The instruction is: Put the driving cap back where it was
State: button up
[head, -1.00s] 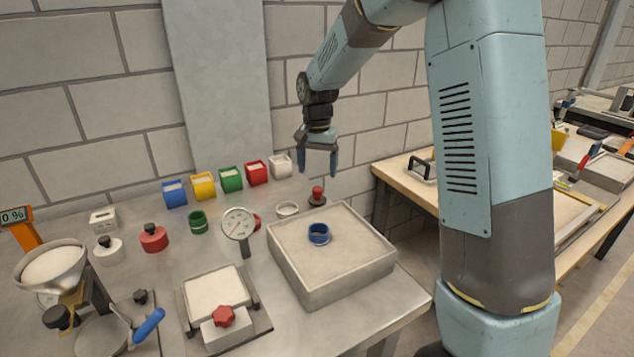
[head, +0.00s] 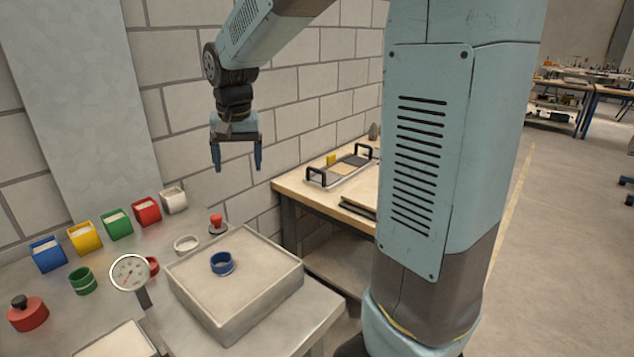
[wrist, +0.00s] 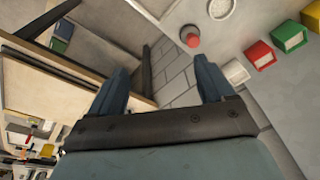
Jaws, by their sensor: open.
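A small red-topped piece with a dark flange at its base (head: 216,222), which looks like the driving cap, stands upright on the bench behind the sandbed. It also shows in the wrist view (wrist: 190,38). My gripper (head: 237,165) is open and empty, in the air above and slightly right of that piece, and apart from it. In the wrist view the two fingers (wrist: 162,70) are spread with nothing between them. A blue ring (head: 222,263) sits on the sand in the square sandbed box (head: 239,330).
Several coloured bins (head: 117,224) line the wall. A dial gauge (head: 130,273) stands left of the sandbed. A wooden bench (head: 290,186) with a handled tray (head: 340,168) is to the right, beyond a gap.

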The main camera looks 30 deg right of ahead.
jog(key=s+d+r+n+t, duration=0.1)
jog(key=s+d, duration=0.3)
jog(key=s, duration=0.7)
jog(key=s+d+r+n+t, duration=0.2)
jog(key=s+d, duration=0.2)
jog(key=s, duration=0.8)
jog(key=shift+t, duration=0.4)
